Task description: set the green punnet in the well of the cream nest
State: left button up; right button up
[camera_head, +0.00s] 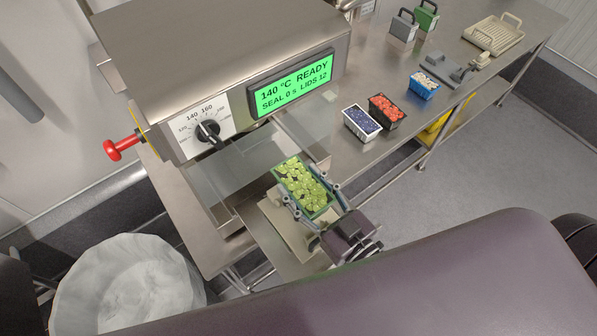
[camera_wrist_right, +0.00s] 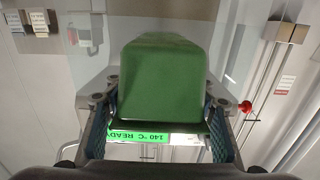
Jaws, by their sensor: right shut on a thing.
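The green punnet (camera_head: 303,188), filled with pale green pieces, is in my right gripper (camera_head: 312,200). The fingers are shut on its two sides. In the right wrist view the punnet's plain green outside (camera_wrist_right: 165,80) fills the middle, between the blue-padded fingers. The cream nest (camera_head: 291,238) shows below and in front of the punnet in the head view. The punnet and gripper hide much of the nest, including its well. The punnet looks held above it; the exact gap cannot be told. My left gripper is not in view.
The sealing machine (camera_head: 220,50) with a green display stands behind. A blueberry punnet (camera_head: 362,124), a red-fruit punnet (camera_head: 386,112) and a blue punnet (camera_head: 424,86) stand on the steel bench. A red knob (camera_head: 122,147) sticks out left. A lined bin (camera_head: 128,280) stands lower left.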

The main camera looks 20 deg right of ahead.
jog(key=shift+w+d+f+b, duration=0.1)
jog(key=shift+d+f+b, duration=0.15)
jog(key=shift+f+b, duration=0.6)
jog(key=f+b, duration=0.1)
jog(key=b, duration=0.1)
jog(key=f+b, duration=0.1)
jog(key=f, duration=0.1)
jog(key=shift+a+f+b, duration=0.2)
jog(key=shift+f+b, duration=0.05)
jog(key=shift+b, duration=0.15)
jog(key=shift+f+b, duration=0.35)
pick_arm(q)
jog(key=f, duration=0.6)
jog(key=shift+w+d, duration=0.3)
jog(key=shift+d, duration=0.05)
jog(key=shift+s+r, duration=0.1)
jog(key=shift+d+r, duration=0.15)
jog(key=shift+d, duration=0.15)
pick_arm(e)
jog(key=shift+f, duration=0.15)
jog(key=shift+f, duration=0.1)
jog(key=shift+f+b, duration=0.4)
jog(key=shift+f, duration=0.4)
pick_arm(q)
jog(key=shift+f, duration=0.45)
